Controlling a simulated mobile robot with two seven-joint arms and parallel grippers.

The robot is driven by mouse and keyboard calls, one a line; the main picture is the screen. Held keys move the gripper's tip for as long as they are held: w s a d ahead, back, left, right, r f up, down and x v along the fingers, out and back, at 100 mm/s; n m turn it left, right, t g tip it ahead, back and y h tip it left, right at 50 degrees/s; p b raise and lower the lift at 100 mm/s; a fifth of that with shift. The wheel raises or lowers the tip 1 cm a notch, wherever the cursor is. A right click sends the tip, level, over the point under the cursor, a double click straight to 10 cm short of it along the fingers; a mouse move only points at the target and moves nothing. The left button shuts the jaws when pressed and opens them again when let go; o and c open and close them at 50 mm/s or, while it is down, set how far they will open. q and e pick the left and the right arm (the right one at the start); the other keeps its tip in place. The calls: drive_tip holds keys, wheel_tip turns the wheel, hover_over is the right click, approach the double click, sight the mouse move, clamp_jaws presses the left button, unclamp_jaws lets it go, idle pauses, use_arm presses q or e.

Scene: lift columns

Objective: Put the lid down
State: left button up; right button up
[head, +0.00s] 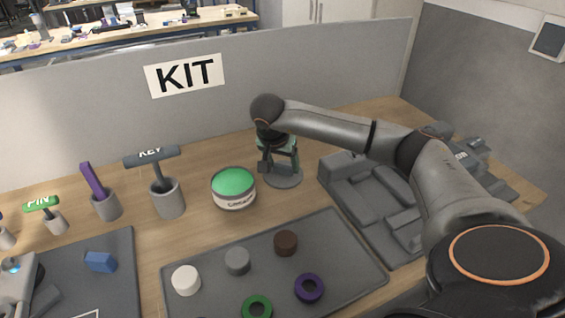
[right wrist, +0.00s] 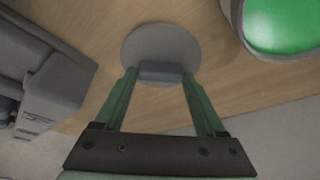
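The lid (head: 287,183) is a flat grey disc with a small block-shaped handle. It lies level at the wooden table top, just right of the open round tub (head: 235,201) with bright green contents. Whether it touches the wood or hangs slightly above, I cannot tell. My right gripper (head: 279,167) points down over the lid. In the right wrist view, its green fingers (right wrist: 160,73) close on both sides of the handle, with the lid disc (right wrist: 160,41) beyond. The tub's green top (right wrist: 285,25) shows at the upper right there.
A grey moulded fixture (head: 352,197) stands right of the lid. A dark tray (head: 205,262) with several pucks and rings lies in front. Holders with a KEY tool (head: 167,198) and a purple bar (head: 92,180) stand left. A grey KIT partition (head: 250,95) closes the back.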

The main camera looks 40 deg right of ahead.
drive_tip(key=o, duration=0.4)
drive_tip(key=shift+c, duration=0.2)
drive_tip(key=shift+r, duration=0.2)
drive_tip(key=v, duration=1.2)
